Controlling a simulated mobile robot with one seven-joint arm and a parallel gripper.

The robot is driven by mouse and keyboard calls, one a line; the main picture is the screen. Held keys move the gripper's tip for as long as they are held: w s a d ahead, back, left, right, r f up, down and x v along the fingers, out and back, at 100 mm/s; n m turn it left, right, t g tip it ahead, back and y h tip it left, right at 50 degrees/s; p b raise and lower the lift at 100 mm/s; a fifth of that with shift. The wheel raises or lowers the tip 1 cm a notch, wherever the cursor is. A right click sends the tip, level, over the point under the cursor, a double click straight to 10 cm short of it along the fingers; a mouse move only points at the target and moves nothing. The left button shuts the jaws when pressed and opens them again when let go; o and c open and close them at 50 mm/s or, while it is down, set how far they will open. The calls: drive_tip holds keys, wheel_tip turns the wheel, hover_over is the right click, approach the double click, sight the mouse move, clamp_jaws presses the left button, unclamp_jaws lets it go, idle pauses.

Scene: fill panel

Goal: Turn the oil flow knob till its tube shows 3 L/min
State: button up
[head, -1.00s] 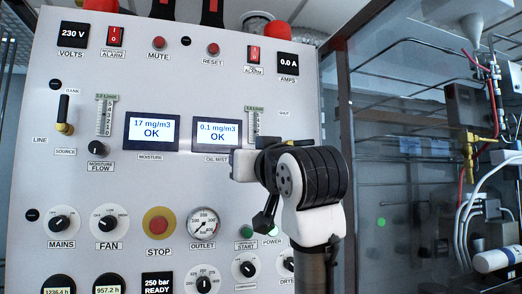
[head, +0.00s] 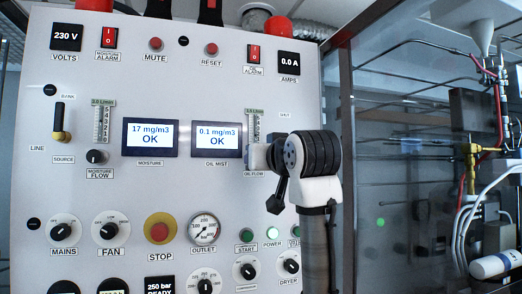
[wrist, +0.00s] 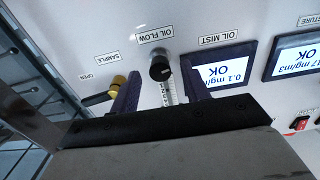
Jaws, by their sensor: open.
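The oil flow knob (wrist: 160,68) is a small black round knob on the white panel, beside its "OIL FLOW" label in the wrist view, which shows the panel upside down. Its scaled tube (wrist: 168,92) is partly hidden by my gripper in the wrist view. The tube's upper part also shows in the head view (head: 255,124); its reading is too small to tell. My gripper (wrist: 160,78) is open, with one dark finger on each side of the knob and tube; contact with the knob cannot be told. In the head view my gripper (head: 262,157) hides the knob.
The oil mist screen (head: 216,140) reads 0.1 mg/m3 OK, close to the gripper. A sample lever with a brass end (wrist: 118,82) lies near one finger in the wrist view. The moisture flow knob (head: 97,156) and tube (head: 102,123) are farther left.

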drive_tip(key=shift+x, duration=1)
drive_tip(key=c, duration=1)
drive_tip(key=shift+n, duration=0.3)
drive_tip(key=n, duration=1.3)
drive_tip(key=shift+d, duration=0.1)
